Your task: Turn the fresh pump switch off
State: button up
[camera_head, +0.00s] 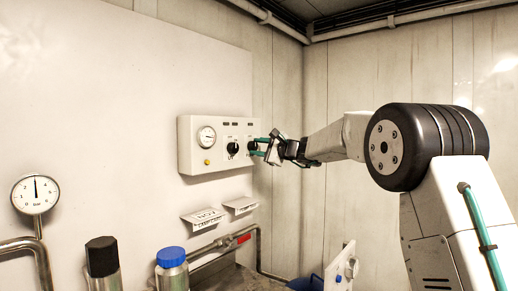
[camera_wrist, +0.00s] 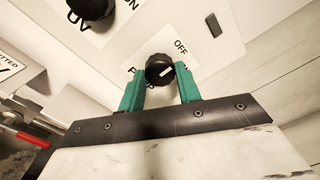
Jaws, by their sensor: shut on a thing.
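A light control panel (camera_head: 215,166) is fixed to the wall. Its right black rotary switch (camera_wrist: 160,69) has a white pointer line, with "OFF" printed at its upper right and a partly hidden label at its lower left. The line points to the right and slightly up, near "OFF". My gripper (camera_wrist: 160,88) has its two green fingers on either side of this knob, shut on it. In the head view my gripper (camera_head: 262,148) is at the panel's right end and partly hides that knob. Whether this is the fresh pump switch cannot be read.
Another black knob (camera_head: 233,148) sits to the left on the panel, beside a round gauge (camera_head: 206,135). Label holders (camera_head: 204,218) and a pipe with a red handle (camera_head: 243,239) are below. Bottles with blue (camera_head: 171,257) and black caps stand at lower left.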

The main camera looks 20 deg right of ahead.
jog(key=o, duration=1)
jog(key=shift+c, duration=0.2)
jog(key=shift+s, duration=0.1)
jog(key=v, duration=0.7)
jog(key=shift+s+d, duration=0.2)
jog(key=shift+s, duration=0.1)
